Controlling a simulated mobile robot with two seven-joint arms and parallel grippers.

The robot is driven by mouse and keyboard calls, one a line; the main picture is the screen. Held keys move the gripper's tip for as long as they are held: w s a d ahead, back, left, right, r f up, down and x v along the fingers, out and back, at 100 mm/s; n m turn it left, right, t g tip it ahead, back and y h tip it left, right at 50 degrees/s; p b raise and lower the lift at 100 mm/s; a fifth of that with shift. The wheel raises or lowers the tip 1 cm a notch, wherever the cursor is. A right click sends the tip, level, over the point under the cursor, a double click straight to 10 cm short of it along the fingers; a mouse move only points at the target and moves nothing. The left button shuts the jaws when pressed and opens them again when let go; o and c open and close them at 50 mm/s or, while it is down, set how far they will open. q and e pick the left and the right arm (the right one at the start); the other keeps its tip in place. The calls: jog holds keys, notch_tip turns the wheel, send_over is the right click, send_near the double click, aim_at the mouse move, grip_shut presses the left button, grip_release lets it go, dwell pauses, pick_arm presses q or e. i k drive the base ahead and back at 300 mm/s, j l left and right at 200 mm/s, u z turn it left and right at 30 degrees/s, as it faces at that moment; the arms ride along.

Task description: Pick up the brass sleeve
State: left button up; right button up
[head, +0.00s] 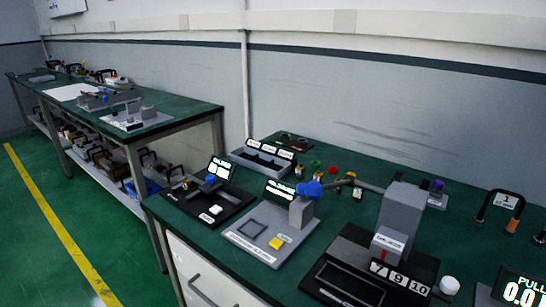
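I cannot pick out the brass sleeve for certain. Several small parts with brass-coloured bodies stand in a loose group on the green bench (400,166) behind the blue-knobbed fixture. One has a green top (316,163), one a red top (332,170) and one a yellow top (351,175). They are too small to tell whether one is a sleeve. A brass-orange band (515,227) also shows on the right leg of a dark hoop at the right. Neither of my grippers is in view.
A grey fixture with a blue knob (309,189) and a bar stands in front of the small parts. A tall grey block (401,216) on a black base stands right of it. A labelled bin (262,160) is at the back left. A second bench (178,108) stands further left.

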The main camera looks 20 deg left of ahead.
aim_at(185, 185)
jog(key=u, duration=1.25)
